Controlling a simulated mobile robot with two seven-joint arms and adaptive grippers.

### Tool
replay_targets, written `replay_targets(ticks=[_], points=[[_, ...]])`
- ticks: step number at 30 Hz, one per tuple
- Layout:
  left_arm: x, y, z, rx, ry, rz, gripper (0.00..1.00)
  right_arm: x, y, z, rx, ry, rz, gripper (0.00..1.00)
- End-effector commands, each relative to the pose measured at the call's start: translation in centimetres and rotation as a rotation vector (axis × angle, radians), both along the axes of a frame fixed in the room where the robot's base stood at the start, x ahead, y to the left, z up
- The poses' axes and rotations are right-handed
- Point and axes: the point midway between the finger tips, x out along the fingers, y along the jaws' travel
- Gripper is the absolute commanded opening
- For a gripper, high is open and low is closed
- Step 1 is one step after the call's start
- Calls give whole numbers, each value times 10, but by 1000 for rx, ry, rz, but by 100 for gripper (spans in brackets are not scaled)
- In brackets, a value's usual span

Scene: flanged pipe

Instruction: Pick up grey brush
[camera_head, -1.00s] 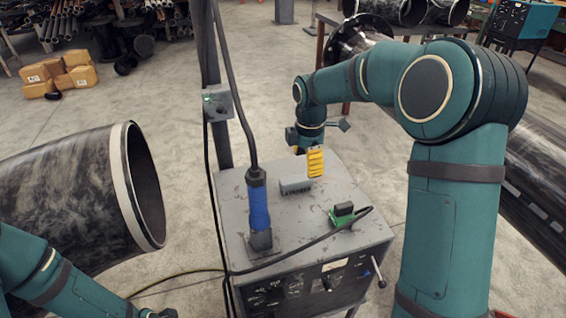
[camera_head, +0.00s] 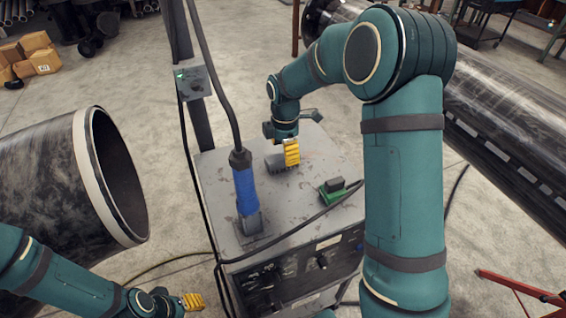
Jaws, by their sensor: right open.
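The grey brush (camera_head: 274,163) is a small grey block lying on the top of the worn grey cabinet (camera_head: 218,172), toward its far edge. My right gripper (camera_head: 290,153) points down at the brush's right end, open. Its yellow finger pad covers part of the brush; whether the pad touches it I cannot tell. My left gripper (camera_head: 191,302) is low in front of the cabinet at its left, away from the brush. One yellow finger pad shows, and its opening cannot be made out.
A blue-handled tool (camera_head: 246,190) with a thick cable stands upright on the cabinet, left of the brush. A large pipe (camera_head: 40,180) is at left, another (camera_head: 510,120) at right.

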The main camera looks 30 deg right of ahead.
Motion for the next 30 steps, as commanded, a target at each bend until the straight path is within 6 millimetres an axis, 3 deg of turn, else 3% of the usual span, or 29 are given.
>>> replay_targets(ticks=[11,19,25,30], points=[[1,0,-12,0,-3,0,47,0,1,-47,0,3,0,71],[2,0,-12,1,-3,-1,47,0,1,-49,0,0,0,72],[2,0,-12,1,-4,0,47,0,1,-49,0,0,0,2],[2,0,-12,1,-4,0,47,0,1,-49,0,0,0,0]])
